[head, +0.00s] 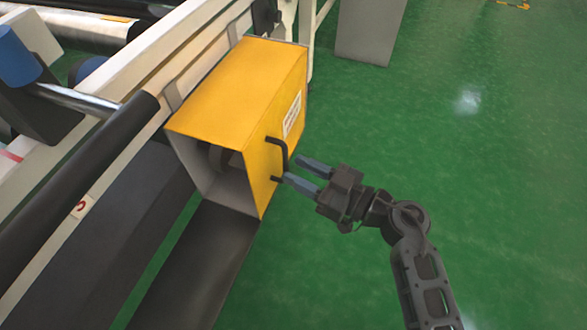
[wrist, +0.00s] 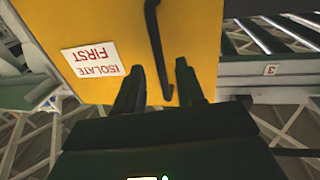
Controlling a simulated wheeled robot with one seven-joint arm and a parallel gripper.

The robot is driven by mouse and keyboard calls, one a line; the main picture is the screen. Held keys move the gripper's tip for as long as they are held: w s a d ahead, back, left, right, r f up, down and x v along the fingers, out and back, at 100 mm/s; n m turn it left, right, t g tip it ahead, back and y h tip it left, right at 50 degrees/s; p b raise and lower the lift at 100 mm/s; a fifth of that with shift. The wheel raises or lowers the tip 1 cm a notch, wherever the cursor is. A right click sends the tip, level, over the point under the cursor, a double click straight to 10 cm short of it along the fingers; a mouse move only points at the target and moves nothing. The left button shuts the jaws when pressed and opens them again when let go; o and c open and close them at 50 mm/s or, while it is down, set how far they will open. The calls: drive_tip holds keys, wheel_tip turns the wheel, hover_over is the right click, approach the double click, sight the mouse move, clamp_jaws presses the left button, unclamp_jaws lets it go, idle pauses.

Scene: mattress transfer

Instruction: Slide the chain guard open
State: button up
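The chain guard (head: 240,100) is a yellow box on the side of the machine frame, with an open end facing the lower left. Its yellow face fills the upper middle of the wrist view (wrist: 110,25). A black bar handle (head: 282,146) stands on its right face; it also shows in the wrist view (wrist: 154,40). My gripper (head: 295,170) is just right of the handle's lower part, with its fingers pointing at the guard. In the wrist view the fingers (wrist: 159,65) are apart, and the bar appears between them. I see no finger closed on it.
A white label reading "ISOLATE FIRST" (wrist: 92,62) is on the guard's face. The white machine rail (head: 110,85) and black rollers (head: 75,190) lie to the left. A grey cabinet (head: 368,30) stands at the back. The green floor (head: 480,170) on the right is clear.

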drive_tip(key=shift+x, duration=1.15)
clamp_jaws()
